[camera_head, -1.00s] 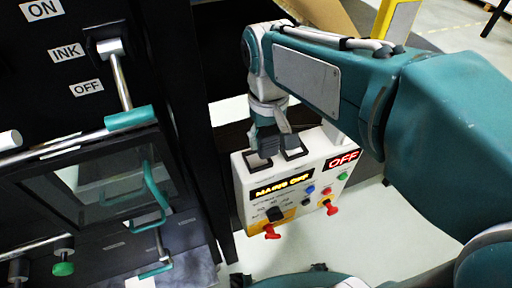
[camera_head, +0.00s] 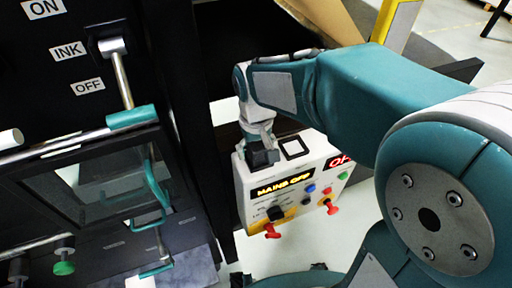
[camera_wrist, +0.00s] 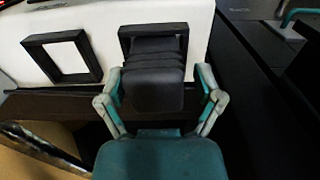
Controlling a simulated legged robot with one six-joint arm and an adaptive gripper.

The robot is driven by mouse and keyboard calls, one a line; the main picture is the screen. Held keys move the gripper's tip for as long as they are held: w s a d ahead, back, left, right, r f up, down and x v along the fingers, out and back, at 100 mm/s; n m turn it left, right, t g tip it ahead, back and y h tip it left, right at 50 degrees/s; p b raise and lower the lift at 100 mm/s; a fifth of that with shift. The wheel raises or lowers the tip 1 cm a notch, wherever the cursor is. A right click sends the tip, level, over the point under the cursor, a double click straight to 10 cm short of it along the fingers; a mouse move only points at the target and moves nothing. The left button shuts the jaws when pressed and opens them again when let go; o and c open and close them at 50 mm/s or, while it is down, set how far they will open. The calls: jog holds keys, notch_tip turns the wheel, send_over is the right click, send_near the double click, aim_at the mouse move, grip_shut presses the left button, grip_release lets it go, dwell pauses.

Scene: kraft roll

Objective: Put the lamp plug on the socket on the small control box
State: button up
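The small control box (camera_head: 290,185) is white, with two black square socket frames on top. The right socket frame (camera_head: 294,146) is empty in the head view; it also shows empty at left in the wrist view (camera_wrist: 60,57). My gripper (camera_head: 260,147) is over the other socket frame (camera_wrist: 182,34).
A black machine with an INK lever (camera_head: 122,80) stands at left. Open floor lies right of the box.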

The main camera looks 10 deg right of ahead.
aim_at(258, 144)
jog(key=shift+d, duration=0.25)
jog(key=shift+r, duration=0.1)
notch_tip(258, 144, up, 12)
jog(key=shift+a, duration=0.1)
jog(key=s+d+f+m+t, duration=0.3)
jog(key=s+d+f+t, duration=0.1)
jog(key=s+d, duration=0.6)
jog(key=s+t, duration=0.1)
jog(key=s, duration=0.1)
jog(key=shift+s+d+t, duration=0.3)
jog(key=shift+d, duration=0.1)
